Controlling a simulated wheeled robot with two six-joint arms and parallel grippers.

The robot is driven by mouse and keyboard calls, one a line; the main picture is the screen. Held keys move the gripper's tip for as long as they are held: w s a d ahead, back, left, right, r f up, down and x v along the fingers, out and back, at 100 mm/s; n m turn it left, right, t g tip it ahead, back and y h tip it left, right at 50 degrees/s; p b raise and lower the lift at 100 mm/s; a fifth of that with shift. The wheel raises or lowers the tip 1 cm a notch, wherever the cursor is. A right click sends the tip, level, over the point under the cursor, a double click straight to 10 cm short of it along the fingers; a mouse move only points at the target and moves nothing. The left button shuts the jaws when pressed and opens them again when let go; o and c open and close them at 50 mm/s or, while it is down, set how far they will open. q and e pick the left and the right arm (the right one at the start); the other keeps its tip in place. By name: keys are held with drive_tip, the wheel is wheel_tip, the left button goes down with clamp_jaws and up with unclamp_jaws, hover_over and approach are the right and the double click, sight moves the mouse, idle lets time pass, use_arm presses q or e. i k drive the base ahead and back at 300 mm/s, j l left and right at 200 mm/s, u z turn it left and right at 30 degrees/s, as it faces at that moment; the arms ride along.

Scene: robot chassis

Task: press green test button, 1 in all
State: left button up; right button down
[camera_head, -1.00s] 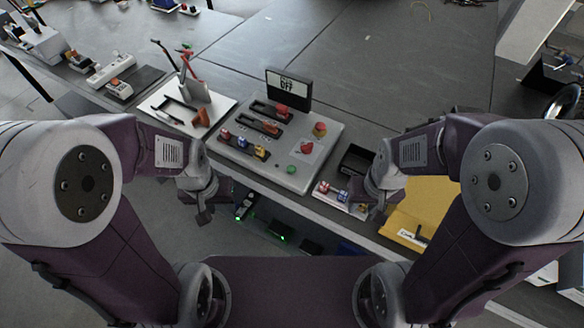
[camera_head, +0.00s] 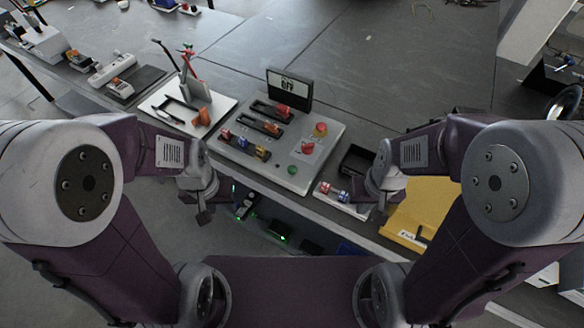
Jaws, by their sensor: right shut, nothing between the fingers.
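The green button (camera_head: 292,170) sits near the front edge of a light grey control panel (camera_head: 270,174) on the bench. A small black display (camera_head: 289,88) with "OFF" on it stands at the panel's back. My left gripper (camera_head: 203,217) hangs in front of the bench, left of the panel and apart from it; its fingers are too small and dark to tell open from shut. My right gripper (camera_head: 372,212) is to the right of the panel, near the bench's front edge, apart from the green button. It is shut and partly hidden by its own wrist.
The panel also carries red knobs (camera_head: 308,147), sliders and a row of small coloured switches (camera_head: 241,141). A white board (camera_head: 177,115) with a lever stands to its left. The bench behind is mostly clear.

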sight(292, 169)
drive_tip(key=j+z, duration=0.5)
drive_tip(key=j, duration=0.15)
drive_tip(key=j+z, duration=0.5)
drive_tip(key=j, duration=0.15)
